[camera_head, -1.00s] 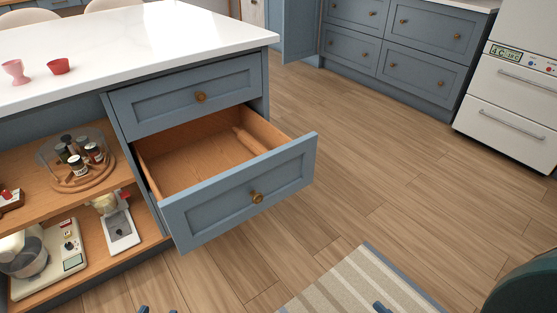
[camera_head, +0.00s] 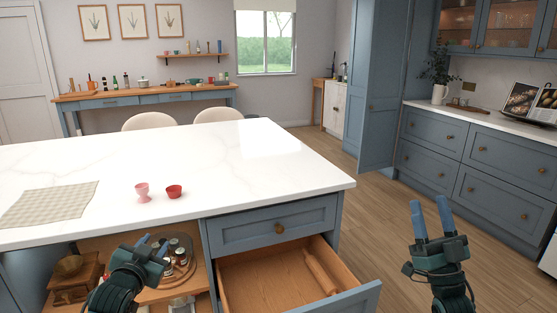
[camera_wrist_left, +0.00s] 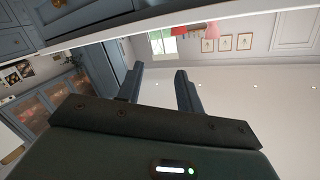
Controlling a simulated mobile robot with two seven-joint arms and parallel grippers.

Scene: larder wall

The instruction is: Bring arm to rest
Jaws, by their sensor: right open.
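My left gripper (camera_head: 150,242) is in front of the island's open shelf, below the countertop edge. The left wrist view shows its two fingers (camera_wrist_left: 160,80) apart with nothing between them. My right gripper (camera_head: 431,214) is raised over the floor to the right of the island, fingers pointing up. Its fingers are apart and empty. Both grippers appear clear of the furniture.
The island's lower drawer (camera_head: 358,302) is pulled out, with a rolling pin (camera_head: 320,272) inside. A pink cup (camera_head: 142,192), a red bowl (camera_head: 174,191) and a checked cloth (camera_head: 50,204) are on the white countertop (camera_head: 240,165). Open floor (camera_head: 385,225) lies to the right.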

